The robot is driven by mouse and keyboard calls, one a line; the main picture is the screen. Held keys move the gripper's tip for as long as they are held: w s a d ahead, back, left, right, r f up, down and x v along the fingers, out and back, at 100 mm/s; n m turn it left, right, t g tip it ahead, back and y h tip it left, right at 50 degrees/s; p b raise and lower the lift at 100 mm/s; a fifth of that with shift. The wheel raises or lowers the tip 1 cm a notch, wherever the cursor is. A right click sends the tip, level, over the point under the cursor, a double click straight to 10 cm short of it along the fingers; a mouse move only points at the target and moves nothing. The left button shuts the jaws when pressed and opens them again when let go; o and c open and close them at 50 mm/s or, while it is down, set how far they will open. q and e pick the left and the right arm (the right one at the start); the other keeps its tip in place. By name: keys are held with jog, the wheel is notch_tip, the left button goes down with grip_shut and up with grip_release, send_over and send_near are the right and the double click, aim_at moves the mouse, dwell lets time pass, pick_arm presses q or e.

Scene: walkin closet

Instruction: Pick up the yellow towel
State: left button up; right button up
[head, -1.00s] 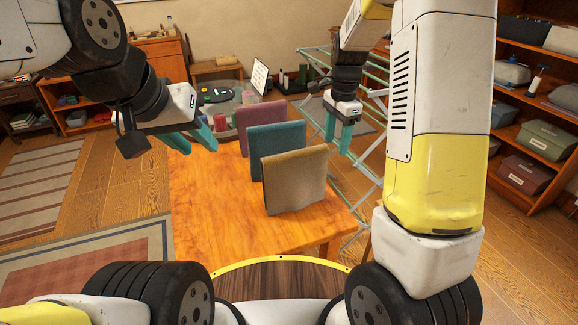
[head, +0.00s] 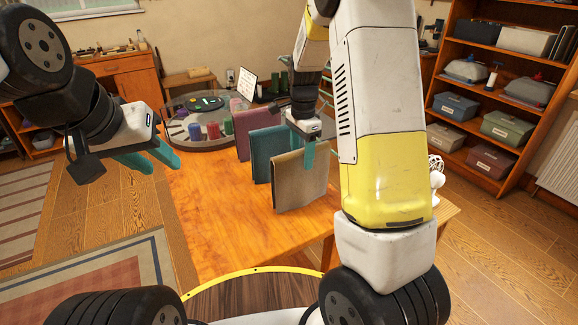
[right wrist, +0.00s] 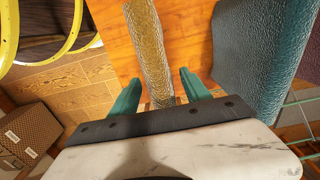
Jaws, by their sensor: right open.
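The yellow towel (head: 299,185) is a tan-gold folded cloth standing upright at the front of a row on the wooden table. My right gripper (head: 309,152) is at the towel's upper edge in the head view, its teal fingers open. In the right wrist view, the towel's narrow edge (right wrist: 150,50) runs between the two spread fingers of my right gripper (right wrist: 159,84); I cannot tell whether either touches it.
A teal towel (head: 272,148) stands close behind the yellow one, with a mauve towel (head: 241,131) further back. A round tray (head: 181,142) with several small containers is at the table's far end. The table's left part (head: 215,210) is clear.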

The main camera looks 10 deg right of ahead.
aim_at(301, 170)
notch_tip(301, 170, down, 6)
jog(key=shift+a+r, duration=0.1)
jog(key=shift+r, duration=0.05)
grip_shut()
dwell(0.3)
